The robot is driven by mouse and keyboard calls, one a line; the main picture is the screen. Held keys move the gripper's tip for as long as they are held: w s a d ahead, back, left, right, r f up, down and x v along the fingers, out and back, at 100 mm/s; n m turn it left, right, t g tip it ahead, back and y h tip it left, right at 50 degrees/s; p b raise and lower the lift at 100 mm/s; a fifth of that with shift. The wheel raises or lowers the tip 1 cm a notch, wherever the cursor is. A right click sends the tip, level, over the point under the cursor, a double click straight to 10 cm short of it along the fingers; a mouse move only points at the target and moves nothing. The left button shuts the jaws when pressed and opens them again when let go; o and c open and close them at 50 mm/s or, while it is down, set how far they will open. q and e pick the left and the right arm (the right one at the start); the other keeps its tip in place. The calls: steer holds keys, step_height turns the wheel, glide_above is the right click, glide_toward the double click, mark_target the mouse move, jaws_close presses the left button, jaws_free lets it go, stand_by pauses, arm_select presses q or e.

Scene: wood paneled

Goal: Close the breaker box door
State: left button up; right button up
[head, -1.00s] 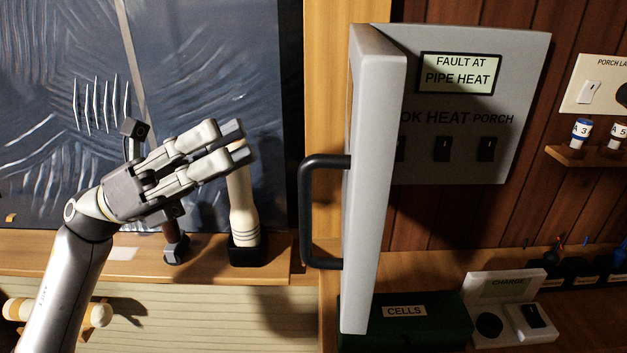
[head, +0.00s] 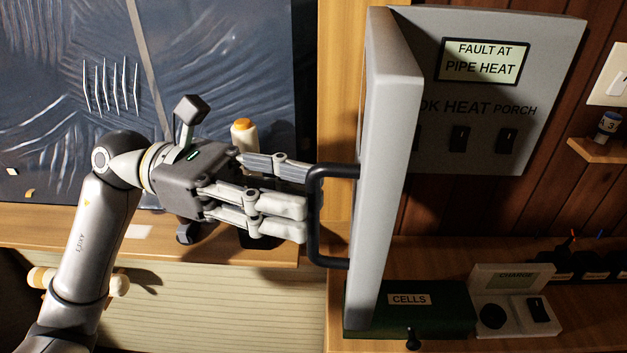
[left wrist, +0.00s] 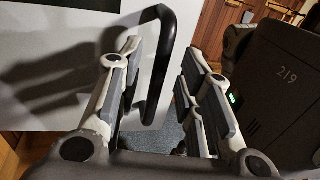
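The breaker box door (head: 386,170) stands wide open, nearly edge-on in the head view, at the left side of the grey breaker box (head: 560,70). Its black bar handle (head: 315,215) sticks out to the left; it also shows in the left wrist view (left wrist: 161,65). My left gripper (head: 307,196) is at the handle with its fingers spread, pointing right. In the left wrist view the handle bar lies between the parted fingers, nearer the left one, and they are not closed on it. Contact cannot be told. My right gripper is not in view.
A green CELLS box (head: 440,310) sits just below and right of the door. A CHARGE unit (head: 515,310) stands beside it. A white bottle with an orange cap (head: 244,132) stands behind my left gripper on a wooden ledge (head: 60,225).

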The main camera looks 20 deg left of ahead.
arm_select(q)
steer(key=shift+d+p, duration=0.35)
steer(key=shift+d, duration=0.9)
steer(key=shift+c, duration=0.3)
jaws_close()
